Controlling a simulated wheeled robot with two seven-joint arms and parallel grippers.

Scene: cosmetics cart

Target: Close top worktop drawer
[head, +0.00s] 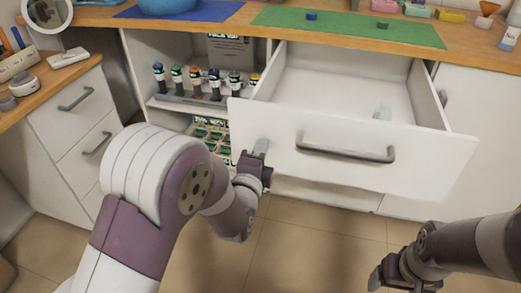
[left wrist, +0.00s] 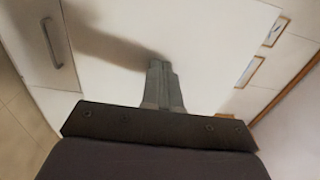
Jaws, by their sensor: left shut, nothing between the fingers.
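The top worktop drawer (head: 430,160) is pulled well out from under the wooden worktop. Its white front has a grey bar handle (head: 345,152), and its inside looks mostly bare. My left gripper (head: 261,146) is shut and empty at the left part of the drawer front, left of the handle. In the left wrist view, the closed fingertips (left wrist: 159,65) point at a white panel, with a shadow meeting them; I cannot tell if they touch it. A handle (left wrist: 54,43) shows there at the upper left. My right gripper (head: 378,277) is low at the right, away from the drawer; its jaws are unclear.
The worktop (head: 230,28) carries a blue mat (head: 215,12) and a green mat (head: 345,28) with small items. Left of the drawer, an open shelf holds several small bottles (head: 195,80). A white drawer cabinet (head: 75,120) stands at the left. Tiled floor (head: 310,235) lies below.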

